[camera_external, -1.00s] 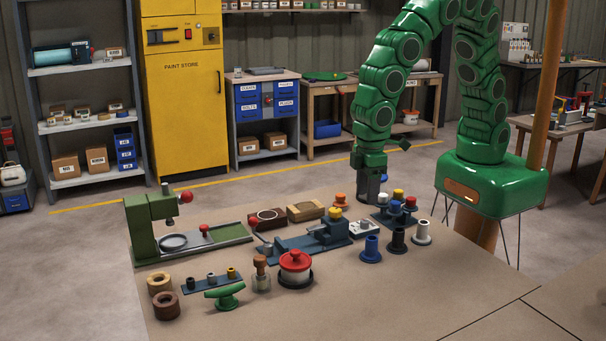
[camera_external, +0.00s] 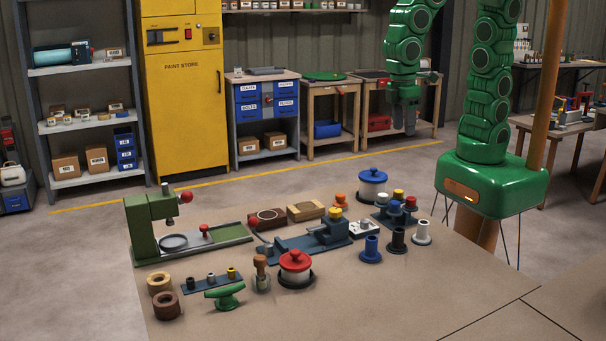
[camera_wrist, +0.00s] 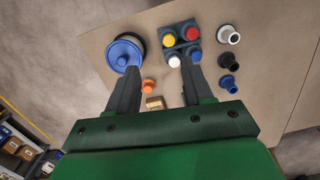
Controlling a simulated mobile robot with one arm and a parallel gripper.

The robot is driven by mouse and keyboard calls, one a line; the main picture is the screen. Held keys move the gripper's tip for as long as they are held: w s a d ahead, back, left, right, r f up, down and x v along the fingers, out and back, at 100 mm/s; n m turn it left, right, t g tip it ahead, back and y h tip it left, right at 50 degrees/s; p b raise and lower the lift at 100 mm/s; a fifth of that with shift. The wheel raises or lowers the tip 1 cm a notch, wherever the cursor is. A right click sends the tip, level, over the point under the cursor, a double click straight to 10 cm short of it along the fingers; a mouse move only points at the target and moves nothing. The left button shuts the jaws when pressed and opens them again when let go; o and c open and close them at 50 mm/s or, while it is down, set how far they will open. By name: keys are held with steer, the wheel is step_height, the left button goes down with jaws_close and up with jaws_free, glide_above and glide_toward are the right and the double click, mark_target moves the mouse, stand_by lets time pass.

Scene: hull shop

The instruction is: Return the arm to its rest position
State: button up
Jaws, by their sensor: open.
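My gripper (camera_external: 405,118) hangs high above and behind the far edge of the bench, fingers pointing down. In the wrist view my gripper (camera_wrist: 162,70) has its two dark fingers spread apart, with nothing between them. Below, a round pot with a blue lid (camera_external: 372,181) stands at the back of the bench; it also shows in the wrist view (camera_wrist: 125,52), beyond the left fingertip and apart from it. The upper part of my arm is cut off by the top of the external view.
The bench (camera_external: 420,290) holds a green press (camera_external: 142,225), a red-lidded pot (camera_external: 295,268), a rack with coloured knobs (camera_external: 385,220), and several flanged bushings (camera_external: 370,250). The bench's front right is clear. A yellow cabinet (camera_external: 185,100) and shelves stand behind.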

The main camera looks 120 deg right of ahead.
steer(key=s+d+r, duration=0.1)
steer(key=s+r, duration=0.1)
steer(key=s, duration=0.8)
steer(key=s+d+r+n, duration=0.1)
steer(key=s+d+r, duration=0.1)
steer(key=s, duration=0.9)
steer(key=shift+s+d+r+g, duration=0.15)
steer(key=shift+r+g, duration=0.25)
steer(key=shift+r, duration=0.15)
